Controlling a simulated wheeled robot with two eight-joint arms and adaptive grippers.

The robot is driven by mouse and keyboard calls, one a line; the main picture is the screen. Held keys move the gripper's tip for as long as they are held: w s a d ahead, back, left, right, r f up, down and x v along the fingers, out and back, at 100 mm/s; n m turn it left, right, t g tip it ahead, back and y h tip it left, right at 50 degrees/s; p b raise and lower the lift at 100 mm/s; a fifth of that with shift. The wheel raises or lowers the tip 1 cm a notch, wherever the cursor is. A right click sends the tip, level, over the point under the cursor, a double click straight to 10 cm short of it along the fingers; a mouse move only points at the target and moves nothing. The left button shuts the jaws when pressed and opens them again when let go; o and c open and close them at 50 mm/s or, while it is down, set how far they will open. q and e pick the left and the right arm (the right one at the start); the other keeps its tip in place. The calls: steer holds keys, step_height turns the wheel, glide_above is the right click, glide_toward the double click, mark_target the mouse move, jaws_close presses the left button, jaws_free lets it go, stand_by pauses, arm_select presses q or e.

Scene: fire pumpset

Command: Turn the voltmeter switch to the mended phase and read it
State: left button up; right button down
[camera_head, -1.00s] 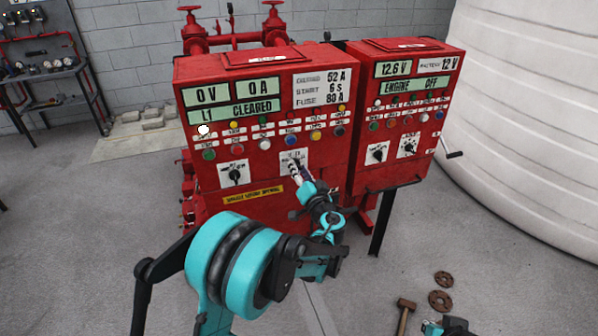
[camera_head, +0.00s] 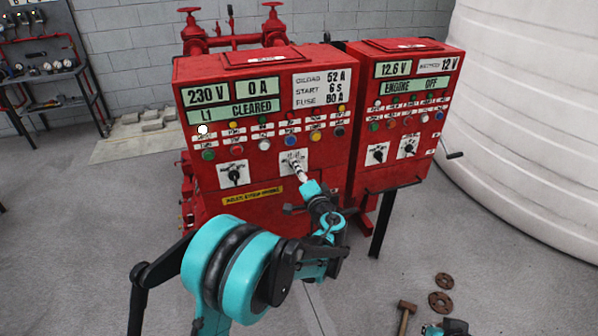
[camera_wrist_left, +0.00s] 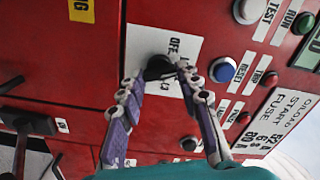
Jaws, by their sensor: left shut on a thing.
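The voltmeter switch is a black knob (camera_wrist_left: 158,68) on a white plate (camera_head: 294,160) on the left red panel (camera_head: 262,178). My left gripper (camera_head: 298,168) reaches it from below right in the head view. In the left wrist view its two fingers are closed on the knob, one on each side. The knob's exact pointing is hidden by the fingers. The panel's voltage display (camera_head: 207,96) reads 230 V and the current display (camera_head: 264,87) reads 0 A. The line below (camera_head: 237,111) reads L1 CLEARED. A teal and black part of my right arm (camera_head: 445,328) shows at the bottom edge; its jaws are unclear.
A second rotary switch (camera_head: 234,174) sits left of the gripped one, with rows of coloured buttons above. A second red panel (camera_head: 405,105) stands to the right, reading 12.6 V and ENGINE OFF.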

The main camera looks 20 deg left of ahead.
arm_select(q)
steer(key=o, duration=1.2)
steer(key=shift+c, duration=0.2)
steer(key=v, duration=1.2)
